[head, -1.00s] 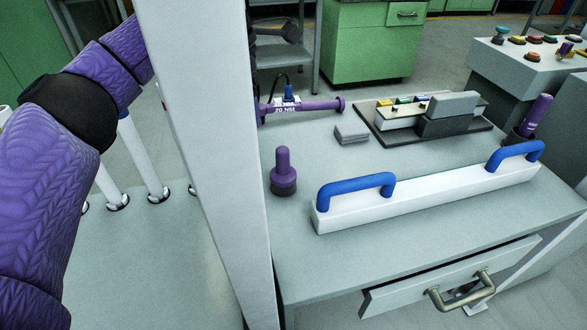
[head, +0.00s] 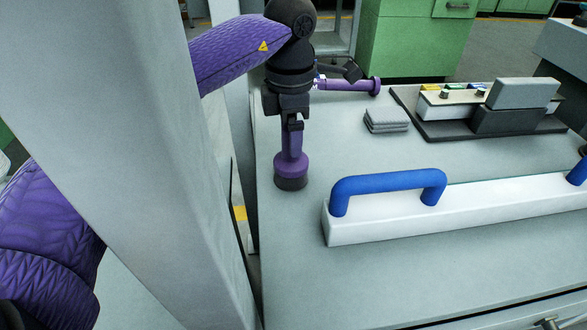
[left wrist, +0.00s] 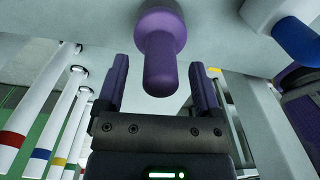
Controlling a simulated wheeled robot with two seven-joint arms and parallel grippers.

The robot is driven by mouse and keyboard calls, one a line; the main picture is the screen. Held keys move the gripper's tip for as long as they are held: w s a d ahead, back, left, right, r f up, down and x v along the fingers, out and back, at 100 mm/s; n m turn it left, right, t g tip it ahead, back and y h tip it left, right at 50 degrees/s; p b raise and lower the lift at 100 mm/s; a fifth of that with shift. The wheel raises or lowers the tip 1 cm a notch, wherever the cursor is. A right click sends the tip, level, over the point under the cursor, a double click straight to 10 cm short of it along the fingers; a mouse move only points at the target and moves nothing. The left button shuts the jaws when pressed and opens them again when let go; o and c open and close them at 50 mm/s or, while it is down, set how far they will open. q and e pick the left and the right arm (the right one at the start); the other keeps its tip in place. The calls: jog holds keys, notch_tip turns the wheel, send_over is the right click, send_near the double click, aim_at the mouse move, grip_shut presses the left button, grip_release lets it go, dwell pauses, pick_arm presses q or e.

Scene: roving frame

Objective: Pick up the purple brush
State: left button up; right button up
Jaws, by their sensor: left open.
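The purple brush (head: 291,168) stands upright near the left edge of the grey worktop, with a dark band at its base. My left gripper (head: 292,124) points down over it, its fingers at the upper handle. In the left wrist view, the brush (left wrist: 161,38) reaches in between the two spread fingers of the left gripper (left wrist: 158,66), with a gap on each side. The left gripper is open and holds nothing. My right gripper does not show.
A white bar with blue handles (head: 460,212) lies right of the brush. Behind are a purple-handled tool (head: 347,84), grey pads (head: 386,119) and a dark tray (head: 435,132) with a fixture. The front worktop is clear. A pale upright post (head: 150,120) blocks the left.

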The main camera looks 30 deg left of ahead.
pick_arm(q)
jog(key=shift+r, duration=0.2)
grip_shut()
